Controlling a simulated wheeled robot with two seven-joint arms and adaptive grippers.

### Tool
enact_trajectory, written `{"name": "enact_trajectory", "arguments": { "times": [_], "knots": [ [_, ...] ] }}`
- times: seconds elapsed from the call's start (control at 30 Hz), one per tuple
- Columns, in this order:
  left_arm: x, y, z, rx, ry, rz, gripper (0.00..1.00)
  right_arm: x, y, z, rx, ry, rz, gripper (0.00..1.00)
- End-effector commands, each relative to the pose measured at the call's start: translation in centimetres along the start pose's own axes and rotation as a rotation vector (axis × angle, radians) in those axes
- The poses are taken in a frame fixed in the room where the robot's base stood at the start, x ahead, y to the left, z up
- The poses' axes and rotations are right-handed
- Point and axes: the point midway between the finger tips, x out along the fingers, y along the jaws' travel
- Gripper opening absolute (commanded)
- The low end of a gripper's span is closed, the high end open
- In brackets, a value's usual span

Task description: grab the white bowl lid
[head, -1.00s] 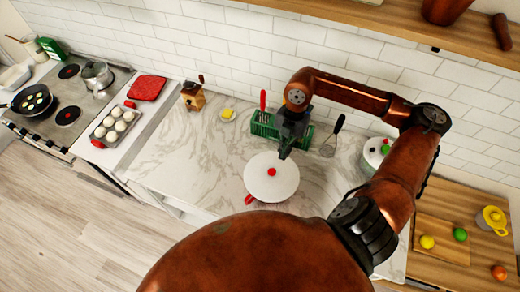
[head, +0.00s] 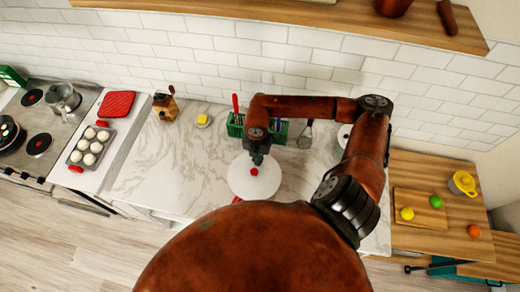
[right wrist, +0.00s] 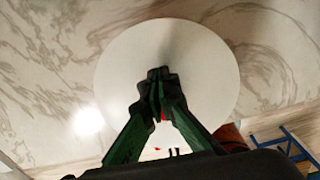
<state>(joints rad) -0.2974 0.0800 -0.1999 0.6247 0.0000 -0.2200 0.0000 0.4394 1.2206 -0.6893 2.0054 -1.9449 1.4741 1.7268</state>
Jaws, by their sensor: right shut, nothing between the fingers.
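The round white lid (head: 243,186) with a red knob (head: 254,171) rests at the front middle of the marble counter. A red handle shows at its front edge. My right gripper (head: 258,161) is just above and behind the knob. In the right wrist view, the right gripper (right wrist: 160,78) is shut and empty over the white lid (right wrist: 205,55), its fingers pointing at the lid's middle and hiding most of the red knob (right wrist: 161,117). I cannot tell whether the fingertips touch the lid. My left gripper is not in view.
A green rack (head: 236,126) with utensils stands behind my arm. Another white lid (head: 344,136) is partly hidden by it. Fruit lies on a board (head: 428,203) at right.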

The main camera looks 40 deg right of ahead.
Motion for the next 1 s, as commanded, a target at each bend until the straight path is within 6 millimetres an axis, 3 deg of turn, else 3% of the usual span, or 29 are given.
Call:
{"name": "enact_trajectory", "arguments": {
  "times": [0.13, 0.57, 0.8, 1.0],
  "knots": [
    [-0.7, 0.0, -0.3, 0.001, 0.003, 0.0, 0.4, -0.1, -0.1, -1.2, 0.001, 0.002, -0.001, 0.0],
    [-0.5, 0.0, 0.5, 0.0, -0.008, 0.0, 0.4, 0.1, -0.1, -1.7, 0.002, 0.002, -0.001, 0.0],
    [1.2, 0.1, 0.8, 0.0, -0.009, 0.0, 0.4, 0.3, 0.0, -5.8, -0.002, 0.004, 0.001, 0.0],
    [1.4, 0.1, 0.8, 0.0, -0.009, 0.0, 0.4, 0.1, -0.1, -6.8, 0.005, 0.001, -0.001, 0.0]
  ]
}}
